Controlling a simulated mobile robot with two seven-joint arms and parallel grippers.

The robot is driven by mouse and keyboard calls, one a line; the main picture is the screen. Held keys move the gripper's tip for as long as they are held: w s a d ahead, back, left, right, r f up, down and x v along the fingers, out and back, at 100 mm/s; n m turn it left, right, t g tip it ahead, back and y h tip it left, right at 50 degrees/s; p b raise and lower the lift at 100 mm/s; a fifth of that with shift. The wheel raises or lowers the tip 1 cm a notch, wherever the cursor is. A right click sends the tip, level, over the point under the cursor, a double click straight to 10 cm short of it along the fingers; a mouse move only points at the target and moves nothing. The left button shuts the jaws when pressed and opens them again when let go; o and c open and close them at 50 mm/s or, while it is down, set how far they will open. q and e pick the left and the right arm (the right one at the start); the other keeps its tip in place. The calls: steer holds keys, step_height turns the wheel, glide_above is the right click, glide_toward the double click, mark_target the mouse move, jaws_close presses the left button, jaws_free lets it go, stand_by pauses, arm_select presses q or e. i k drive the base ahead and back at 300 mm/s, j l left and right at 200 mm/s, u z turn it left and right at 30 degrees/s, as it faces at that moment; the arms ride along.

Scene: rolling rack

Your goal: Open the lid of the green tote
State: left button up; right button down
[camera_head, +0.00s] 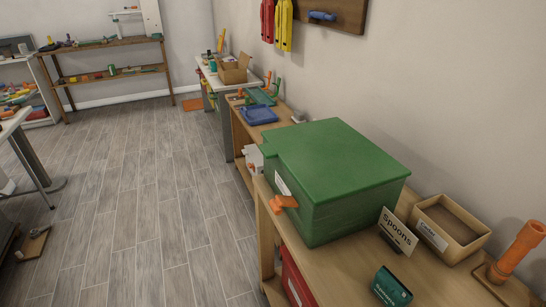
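The green tote (350,214) stands on a wooden bench against the wall at the right of the head view. Its flat green lid (335,158) is down and covers the top. An orange latch (284,203) sticks out from its left side, near a white label. Neither of my grippers shows in this view.
On the wooden bench (345,276), a "Spoons" sign (398,231), an open wooden box (450,228), a small green labelled holder (391,287) and an orange cylinder (520,248) stand right of the tote. A blue tray (258,114) lies behind it.

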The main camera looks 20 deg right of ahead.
mark_target(329, 159)
steer(key=z, duration=0.45)
steer(key=i+z, duration=0.15)
steer(key=z, duration=0.25)
steer(key=i+z, duration=0.15)
steer(key=z, duration=0.3)
steer(key=i+j+z, duration=0.15)
steer(key=z, duration=0.25)
steer(key=i+j, duration=0.1)
